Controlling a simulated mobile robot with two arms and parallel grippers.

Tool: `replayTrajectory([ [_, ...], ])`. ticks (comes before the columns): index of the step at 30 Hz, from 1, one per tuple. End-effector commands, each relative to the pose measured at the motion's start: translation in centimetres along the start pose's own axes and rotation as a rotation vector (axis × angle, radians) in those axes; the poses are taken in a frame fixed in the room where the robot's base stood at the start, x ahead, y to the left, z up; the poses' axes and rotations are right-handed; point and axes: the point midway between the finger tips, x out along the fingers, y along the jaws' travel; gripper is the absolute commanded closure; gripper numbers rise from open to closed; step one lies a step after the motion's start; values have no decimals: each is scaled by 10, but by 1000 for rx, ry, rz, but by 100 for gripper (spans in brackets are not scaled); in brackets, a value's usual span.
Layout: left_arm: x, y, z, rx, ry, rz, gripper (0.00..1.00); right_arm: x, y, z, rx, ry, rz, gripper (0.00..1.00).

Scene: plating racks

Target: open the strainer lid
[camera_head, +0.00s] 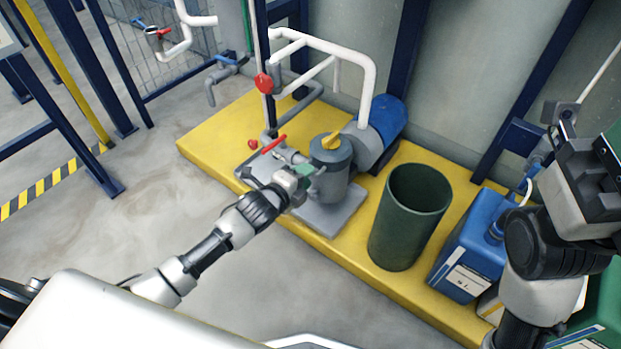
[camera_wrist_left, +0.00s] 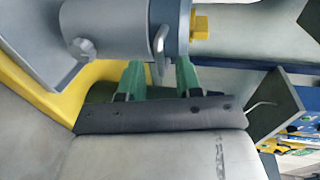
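The strainer is a grey upright pot (camera_head: 328,183) on the yellow platform. Its round grey lid (camera_head: 331,148) has a yellow knob (camera_head: 331,140) on top and looks closed. In the left wrist view the strainer body (camera_wrist_left: 110,30) lies sideways, with the yellow knob (camera_wrist_left: 202,22) at right and a bent metal latch or handle (camera_wrist_left: 159,48) near the lid's edge. My left gripper (camera_head: 308,171) is at the strainer's left side. Its green fingers (camera_wrist_left: 161,75) stand apart, one on each side of the latch's end, with gaps visible. My right arm is at the right edge; its fingers are not clear.
A blue motor (camera_head: 387,119) and white pipes (camera_head: 368,75) stand behind the strainer. Red-handled valves (camera_head: 273,145) are close on its left. A dark green bin (camera_head: 395,235) and a blue canister (camera_head: 470,250) stand to the right. The front floor is clear.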

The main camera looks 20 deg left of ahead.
Motion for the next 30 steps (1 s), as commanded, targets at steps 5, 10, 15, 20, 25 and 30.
replayTrajectory([
  [5,22,2,0,-1,-1,0,66,4,-2,-6,-5,39,-15,57],
  [10,28,1,0,0,0,1,66,8,-3,-7,-7,49,-19,57],
  [15,28,0,0,0,0,1,66,9,-3,-7,-7,48,-19,57],
  [20,28,0,0,-1,0,1,83,9,-3,-7,-7,48,-19,57],
  [25,28,1,0,0,-1,3,100,8,-3,-7,-7,49,-20,57],
  [30,28,2,0,0,-1,6,100,9,-3,-7,-7,49,-20,57],
])
